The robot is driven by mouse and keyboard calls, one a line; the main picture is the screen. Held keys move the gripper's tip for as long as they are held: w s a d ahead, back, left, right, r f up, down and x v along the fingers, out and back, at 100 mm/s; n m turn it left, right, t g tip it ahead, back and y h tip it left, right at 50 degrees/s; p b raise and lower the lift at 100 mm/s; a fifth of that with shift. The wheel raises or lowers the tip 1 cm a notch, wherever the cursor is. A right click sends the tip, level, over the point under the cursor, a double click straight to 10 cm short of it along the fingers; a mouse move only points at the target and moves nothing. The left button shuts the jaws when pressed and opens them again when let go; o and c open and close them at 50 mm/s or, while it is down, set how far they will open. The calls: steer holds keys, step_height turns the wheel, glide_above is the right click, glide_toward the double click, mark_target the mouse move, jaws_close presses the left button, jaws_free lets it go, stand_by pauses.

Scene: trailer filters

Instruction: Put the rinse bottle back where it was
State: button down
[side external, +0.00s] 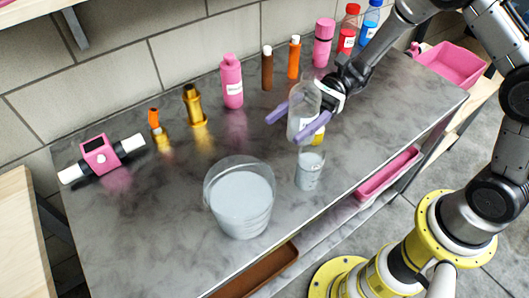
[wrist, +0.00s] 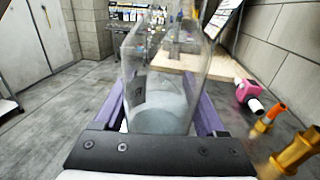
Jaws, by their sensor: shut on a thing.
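My gripper (side external: 285,129), with purple fingers, is shut on a clear bottle (side external: 303,103) that I take to be the rinse bottle. In the side view it is above the grey bench, roughly upright, with a pale label on its side. In the wrist view the clear bottle (wrist: 160,95) stands between the fingers, with pale liquid low in it and a dark label at its left. A small clear beaker (side external: 309,172) of grey liquid is just below and in front of it in the side view. A yellow-marked thing (side external: 319,134) is partly hidden behind the fingers.
A large clear bucket (side external: 240,200) of pale liquid stands at the front of the bench (side external: 150,230). Along the back are a pink bottle (side external: 232,85), brown (side external: 267,70) and orange tubes, and red and blue bottles. Brass fittings (side external: 194,105) and a pink meter (side external: 99,156) are left.

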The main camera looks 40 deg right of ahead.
steer(key=w+a, duration=0.2)
steer(key=w, duration=0.8)
steer(key=shift+g, duration=0.3)
steer(key=shift+f, duration=7.2)
steer(key=shift+f, duration=0.15)
jaws_free()
steer(key=shift+r, duration=0.2)
steer(key=d, duration=0.4)
steer(key=w+d, duration=0.1)
steer(key=d, duration=0.3)
steer(key=w+d, duration=0.1)
steer(key=d, duration=0.2)
steer(key=shift+w+d, duration=0.1)
steer(key=shift+d, duration=0.3)
